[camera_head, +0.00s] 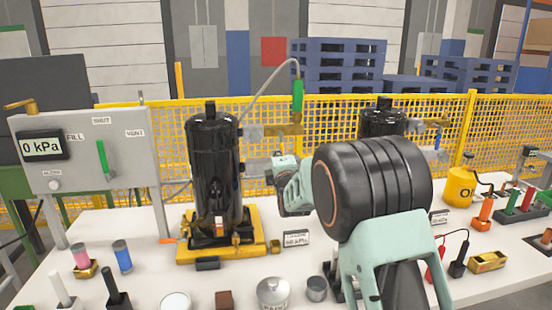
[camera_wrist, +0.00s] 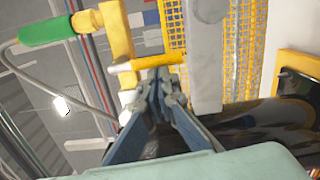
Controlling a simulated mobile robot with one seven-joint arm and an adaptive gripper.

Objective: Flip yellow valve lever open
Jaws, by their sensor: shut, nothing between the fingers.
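The yellow valve lever (camera_wrist: 148,63) crosses the wrist view just beyond my fingertips, sticking out from a yellow-brass valve body (camera_wrist: 117,32). My gripper (camera_wrist: 160,80) is shut and empty, its tips right at the lever; I cannot tell whether they touch it. In the head view my gripper is mostly hidden behind my own wrist, to the right of the black compressor (camera_head: 213,170). The brass fitting (camera_head: 288,130) shows above it, under a green hose end (camera_head: 297,97). The green end also shows in the wrist view (camera_wrist: 47,30). The lever is not clear in the head view.
A grey panel (camera_head: 125,175) reading 0 kPa stands at the left. The compressor sits on a yellow base (camera_head: 190,255) on the white table. Small parts, including a lidded pot (camera_head: 273,292), crowd the front. A second black tank (camera_head: 383,118) stands behind my arm.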

